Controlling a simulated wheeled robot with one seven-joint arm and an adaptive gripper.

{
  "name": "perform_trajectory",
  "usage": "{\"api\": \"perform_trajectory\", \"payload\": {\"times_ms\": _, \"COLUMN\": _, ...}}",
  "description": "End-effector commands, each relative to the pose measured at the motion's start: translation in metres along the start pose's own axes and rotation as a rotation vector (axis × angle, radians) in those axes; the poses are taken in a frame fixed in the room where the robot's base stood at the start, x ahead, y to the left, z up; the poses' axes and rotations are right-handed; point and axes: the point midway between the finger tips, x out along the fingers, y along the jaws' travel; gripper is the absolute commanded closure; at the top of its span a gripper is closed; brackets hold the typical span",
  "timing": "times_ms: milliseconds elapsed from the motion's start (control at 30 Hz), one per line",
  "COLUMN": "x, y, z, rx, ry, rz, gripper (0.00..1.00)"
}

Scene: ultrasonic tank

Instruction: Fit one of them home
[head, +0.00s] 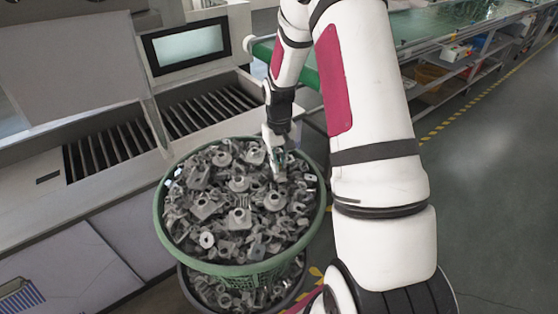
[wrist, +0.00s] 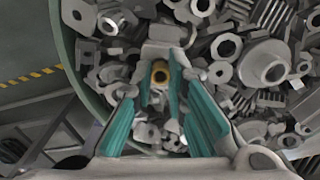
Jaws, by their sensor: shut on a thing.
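Many grey metal parts (head: 215,205) fill a green basket (head: 165,235), with flanges, rings and brackets heaped together. My gripper (head: 278,172) reaches down into the right side of the heap. In the wrist view its teal-lined fingers (wrist: 163,68) are closed on a grey part with a brass-coloured ring (wrist: 160,75). The held part is among the loose parts, and its lower side is hidden. I cannot tell if it is clear of the heap. Two slotted openings (head: 108,148) lie in the pale machine at the left.
A second, dark-rimmed basket (head: 205,303) with similar parts stands under the green one. The machine has a screen (head: 188,45) and a raised lid panel (head: 70,55). A green-topped bench (head: 450,22) stands at the back right. The floor at the right is clear.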

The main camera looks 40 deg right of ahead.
Motion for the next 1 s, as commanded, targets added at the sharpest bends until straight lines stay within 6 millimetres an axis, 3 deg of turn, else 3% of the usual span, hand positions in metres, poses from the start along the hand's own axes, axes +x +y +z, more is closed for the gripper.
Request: {"api": "perform_trajectory", "payload": {"times_ms": 1000, "x": 0.006, "y": -0.0001, "z": 0.0004, "rx": 0.0, "ry": -0.002, "rz": 0.0, "gripper": 1.0}}
